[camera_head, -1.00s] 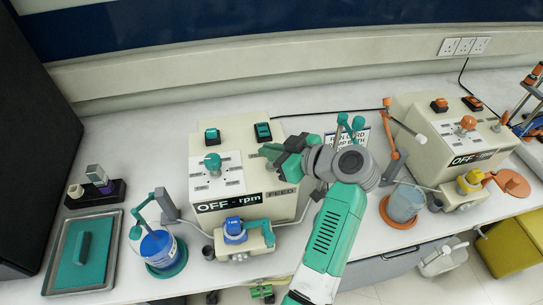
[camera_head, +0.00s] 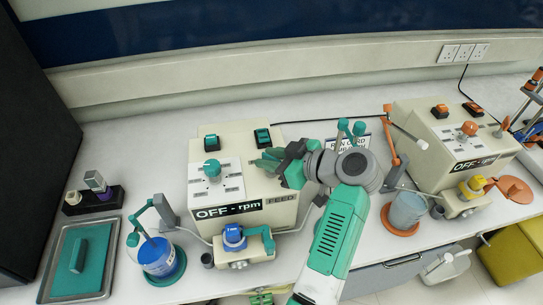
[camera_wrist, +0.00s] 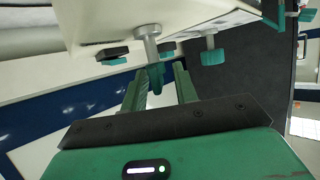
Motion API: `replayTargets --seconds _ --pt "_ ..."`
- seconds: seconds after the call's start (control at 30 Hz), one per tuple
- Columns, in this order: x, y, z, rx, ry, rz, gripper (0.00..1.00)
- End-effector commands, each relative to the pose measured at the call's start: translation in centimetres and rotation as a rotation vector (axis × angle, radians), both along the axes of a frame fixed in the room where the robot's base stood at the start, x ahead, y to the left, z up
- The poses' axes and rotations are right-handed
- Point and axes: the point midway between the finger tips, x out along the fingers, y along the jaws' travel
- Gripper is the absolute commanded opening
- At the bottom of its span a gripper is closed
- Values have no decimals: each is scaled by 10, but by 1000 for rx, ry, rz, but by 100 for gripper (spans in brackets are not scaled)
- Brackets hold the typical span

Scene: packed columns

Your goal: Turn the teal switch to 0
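The left cream box (camera_head: 280,212) has two teal rocker switches in dark frames on its top, a left one (camera_head: 211,143) and a right one (camera_head: 262,137). A round teal knob (camera_head: 212,169) stands on its white panel. My gripper (camera_head: 268,160) is above the box's right side, just below the right rocker in the picture. In the wrist view my gripper's two teal fingers are apart. A grey stem with a teal end (camera_wrist: 154,76) shows at the fingertips; I cannot tell whether they touch it. A second teal knob (camera_wrist: 213,57) is to its right. Switch markings are too small to read.
A similar box with orange switches (camera_head: 440,112) and a clear beaker (camera_head: 407,207) stand at right. Behind the left box the bench is clear up to the wall.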

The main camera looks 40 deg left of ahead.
Motion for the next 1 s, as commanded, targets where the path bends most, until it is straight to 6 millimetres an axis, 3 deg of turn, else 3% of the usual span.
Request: replayTargets --seconds 0.17,0.4,0.53,1.0 --pt "2 -7 5 2 -2 -2 29" --pt "11 -50 23 0 -1 -3 29" --pt "13 -64 28 0 0 -1 29" --pt "14 -68 29 0 0 0 29"
